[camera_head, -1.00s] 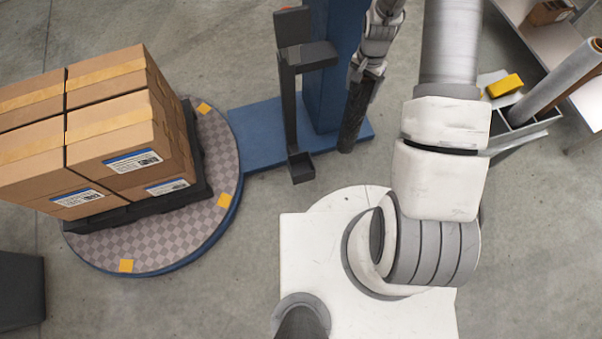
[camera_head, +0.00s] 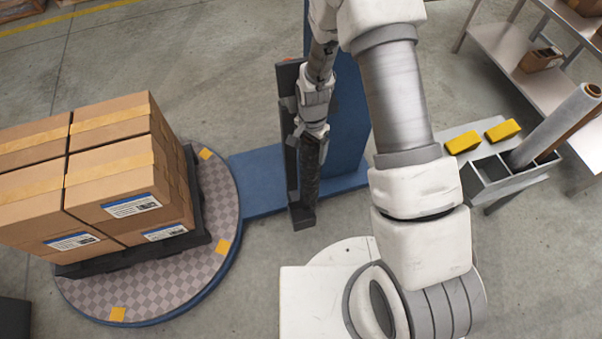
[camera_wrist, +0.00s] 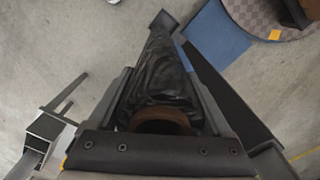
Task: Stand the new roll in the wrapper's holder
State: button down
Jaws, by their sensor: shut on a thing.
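The new roll (camera_head: 309,172) is a black film roll, held upright or nearly so by my gripper (camera_head: 311,138) near its upper end. In the wrist view the roll (camera_wrist: 163,80) runs away between the fingers, its brown core end (camera_wrist: 160,124) nearest the camera. The holder (camera_head: 291,165) is a dark upright frame with a small cup at its foot, on the wrapper's blue mast (camera_head: 345,110). The roll lies in front of this frame, its lower end close to the foot cup (camera_wrist: 165,20). I cannot tell whether it is inside the cup or above it.
A turntable (camera_head: 222,200) with a pallet of stacked cartons (camera_head: 115,175) stands at left. At right are a grey divided rack (camera_head: 490,170) with a pale roll (camera_head: 555,125), two yellow blocks and metal tables (camera_head: 515,60). Open concrete floor lies behind the turntable.

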aim_at(301, 174)
jog(key=shift+s+a+f+b, duration=0.1)
jog(key=shift+a+f+b, duration=0.4)
jog(key=shift+f, duration=1.5)
jog(key=shift+s+a+f+b, duration=0.1)
jog(key=shift+a+f+b, duration=0.35)
jog(key=shift+f, duration=1.5)
jog(key=shift+s+a+f+b, duration=0.1)
jog(key=shift+a+f+b, duration=0.4)
jog(key=shift+f, duration=1.5)
jog(key=shift+d, duration=0.15)
jog(key=shift+f, duration=0.15)
grip_release()
jog(key=shift+s, duration=0.1)
notch_tip(301, 174, up, 12)
jog(key=p, duration=0.2)
jog(key=shift+p, duration=0.35)
